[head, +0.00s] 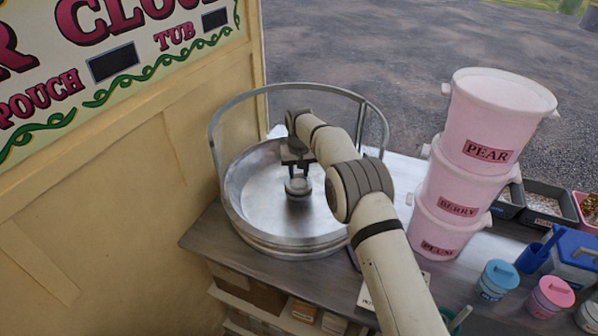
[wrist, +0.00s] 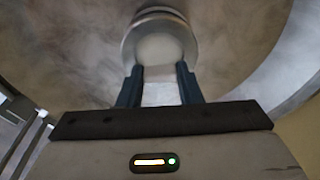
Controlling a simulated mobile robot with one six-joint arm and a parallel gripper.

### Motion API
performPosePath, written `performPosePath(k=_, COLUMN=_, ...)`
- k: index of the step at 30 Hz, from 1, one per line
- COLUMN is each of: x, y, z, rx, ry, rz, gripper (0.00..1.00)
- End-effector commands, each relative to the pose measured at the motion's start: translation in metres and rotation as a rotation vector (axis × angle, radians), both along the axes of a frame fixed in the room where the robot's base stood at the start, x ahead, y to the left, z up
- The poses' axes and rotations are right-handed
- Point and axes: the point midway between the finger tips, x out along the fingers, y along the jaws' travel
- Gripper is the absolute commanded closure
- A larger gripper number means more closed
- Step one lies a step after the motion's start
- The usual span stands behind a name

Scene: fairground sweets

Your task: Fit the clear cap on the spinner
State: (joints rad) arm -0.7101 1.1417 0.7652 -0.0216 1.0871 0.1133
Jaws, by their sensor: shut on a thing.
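The spinner (head: 298,187) is a small round metal head in the middle of a wide steel bowl (head: 262,215). In the wrist view the spinner (wrist: 150,20) is at the top centre, just past my fingertips. My gripper (head: 298,172) points down into the bowl right over the spinner. In the wrist view my gripper (wrist: 160,75) has its two dark fingers shut on a pale, see-through piece, which I take to be the clear cap (wrist: 160,92). The cap is at or just over the spinner's top; I cannot tell whether they touch. The cap's far edge is hard to make out.
A metal hoop rail (head: 222,120) rises around the bowl's back. Stacked pink tubs (head: 478,150) stand right of my arm. A blue-lidded jar (head: 498,280) and a pink-lidded jar (head: 550,297) stand at the lower right. A cream wall panel (head: 120,180) is close on the left.

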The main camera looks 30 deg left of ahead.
Motion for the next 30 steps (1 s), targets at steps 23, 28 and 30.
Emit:
performPosePath(k=23, x=0.0001, y=-0.0002, z=0.0002, rx=0.000, ry=0.000, rz=0.000, gripper=0.26)
performPosePath(k=28, x=0.0001, y=-0.0002, z=0.0002, rx=0.000, ry=0.000, rz=0.000, gripper=0.17)
performPosePath(k=30, x=0.0001, y=-0.0002, z=0.0002, rx=0.000, ry=0.000, rz=0.000, gripper=0.17)
